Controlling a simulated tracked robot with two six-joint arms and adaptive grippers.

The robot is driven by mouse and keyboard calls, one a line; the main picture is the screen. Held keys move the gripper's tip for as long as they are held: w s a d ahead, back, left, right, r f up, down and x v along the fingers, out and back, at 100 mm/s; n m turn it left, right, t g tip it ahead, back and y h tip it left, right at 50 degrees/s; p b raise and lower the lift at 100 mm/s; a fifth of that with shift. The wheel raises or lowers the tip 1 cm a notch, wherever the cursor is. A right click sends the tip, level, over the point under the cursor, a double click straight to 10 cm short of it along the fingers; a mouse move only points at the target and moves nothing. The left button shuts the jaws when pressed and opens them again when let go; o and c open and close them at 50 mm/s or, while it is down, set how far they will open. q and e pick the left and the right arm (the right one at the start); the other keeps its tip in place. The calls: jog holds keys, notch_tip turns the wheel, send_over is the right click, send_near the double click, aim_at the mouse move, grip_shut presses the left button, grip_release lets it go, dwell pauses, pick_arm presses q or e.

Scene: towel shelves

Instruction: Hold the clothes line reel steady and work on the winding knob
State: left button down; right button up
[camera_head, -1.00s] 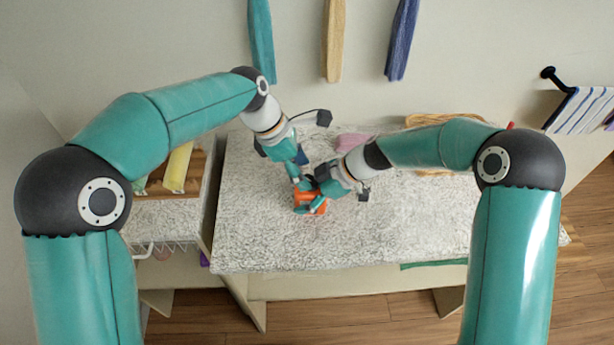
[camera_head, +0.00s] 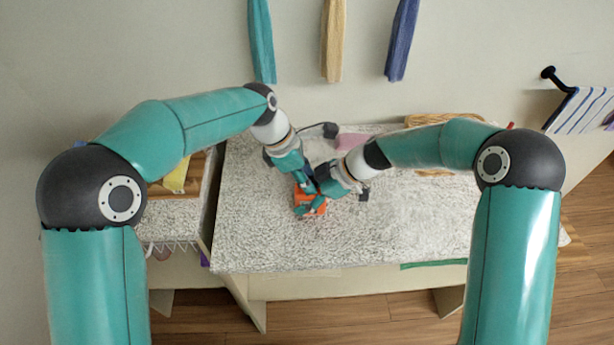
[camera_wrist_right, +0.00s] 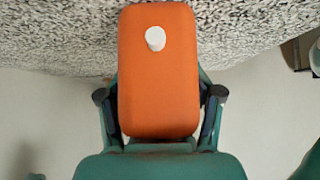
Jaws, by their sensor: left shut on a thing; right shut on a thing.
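The orange clothes line reel (camera_head: 309,204) is on or just above the speckled tabletop, below the two meeting hands. In the right wrist view the reel (camera_wrist_right: 158,85) fills the middle, with a round white spot on its face. My right gripper (camera_wrist_right: 159,105) is shut on the reel, a finger along each side; it also shows in the head view (camera_head: 322,190). My left gripper (camera_head: 304,187) comes down onto the reel from the upper left and is shut at the winding knob.
The speckled table (camera_head: 260,235) is clear in front of the hands. A pink cloth (camera_head: 353,141) and a tan folded item (camera_head: 445,120) lie at the back. Towels hang on the wall behind. A side shelf with a yellow towel (camera_head: 177,177) stands at the left.

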pick_arm(q)
jog(key=shift+w+m+g, duration=0.1)
jog(key=shift+m+g, duration=0.5)
jog(key=shift+m, duration=1)
jog(key=c, duration=0.8)
grip_release()
jog(key=shift+o, duration=0.2)
jog(key=v, duration=1.2)
jog(key=shift+d, duration=0.15)
